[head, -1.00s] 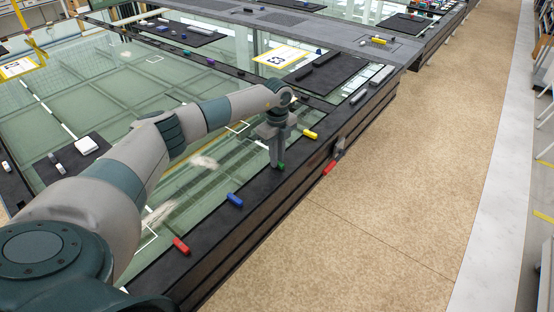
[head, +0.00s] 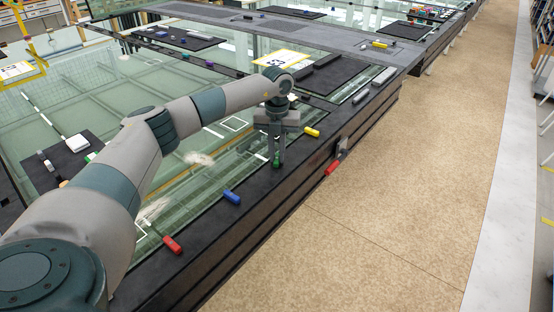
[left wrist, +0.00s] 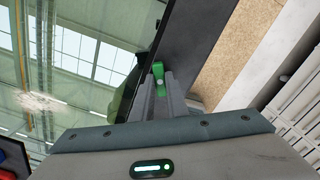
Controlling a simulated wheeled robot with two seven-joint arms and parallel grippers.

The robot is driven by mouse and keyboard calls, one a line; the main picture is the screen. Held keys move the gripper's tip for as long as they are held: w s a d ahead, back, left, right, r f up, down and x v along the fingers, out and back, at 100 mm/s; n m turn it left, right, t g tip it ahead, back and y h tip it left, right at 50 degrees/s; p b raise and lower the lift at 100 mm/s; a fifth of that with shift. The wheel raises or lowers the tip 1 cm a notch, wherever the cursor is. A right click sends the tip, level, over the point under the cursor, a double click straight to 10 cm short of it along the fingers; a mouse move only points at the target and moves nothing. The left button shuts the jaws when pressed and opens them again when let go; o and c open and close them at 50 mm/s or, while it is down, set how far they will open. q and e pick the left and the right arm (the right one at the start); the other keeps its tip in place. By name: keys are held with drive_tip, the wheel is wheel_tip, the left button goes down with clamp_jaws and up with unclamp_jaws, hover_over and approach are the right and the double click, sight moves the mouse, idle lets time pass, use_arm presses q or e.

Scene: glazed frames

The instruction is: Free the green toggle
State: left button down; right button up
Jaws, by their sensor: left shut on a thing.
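The green toggle (left wrist: 158,71) shows between the fingertips of my left gripper (left wrist: 160,82) in the left wrist view. In the head view my left gripper (head: 277,163) points down at the dark frame edge, shut on the green toggle (head: 276,162). Most of the toggle is hidden by the fingers in the head view. I cannot tell whether it still touches the frame. My right gripper is not in view.
Along the same dark frame rail (head: 262,198) lie a blue toggle (head: 232,197), a red toggle (head: 172,245) and a yellow toggle (head: 312,132). Another red piece (head: 332,167) hangs at the outer side. Glass panes lie left; the floor (head: 400,190) right is open.

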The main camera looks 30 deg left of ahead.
use_arm(q)
drive_tip(key=m+b, duration=0.3)
drive_tip(key=m, duration=0.2)
drive_tip(key=shift+r+m, duration=0.1)
drive_tip(key=shift+m, duration=0.5)
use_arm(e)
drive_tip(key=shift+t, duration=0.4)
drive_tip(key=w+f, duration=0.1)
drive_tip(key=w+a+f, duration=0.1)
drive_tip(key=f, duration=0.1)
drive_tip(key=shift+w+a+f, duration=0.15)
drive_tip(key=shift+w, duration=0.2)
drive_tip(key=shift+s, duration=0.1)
use_arm(q)
drive_tip(key=c, duration=1.7)
unclamp_jaws()
drive_tip(key=shift+c, duration=0.2)
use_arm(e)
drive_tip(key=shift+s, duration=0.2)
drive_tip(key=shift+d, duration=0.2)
use_arm(q)
drive_tip(key=shift+r, duration=0.1)
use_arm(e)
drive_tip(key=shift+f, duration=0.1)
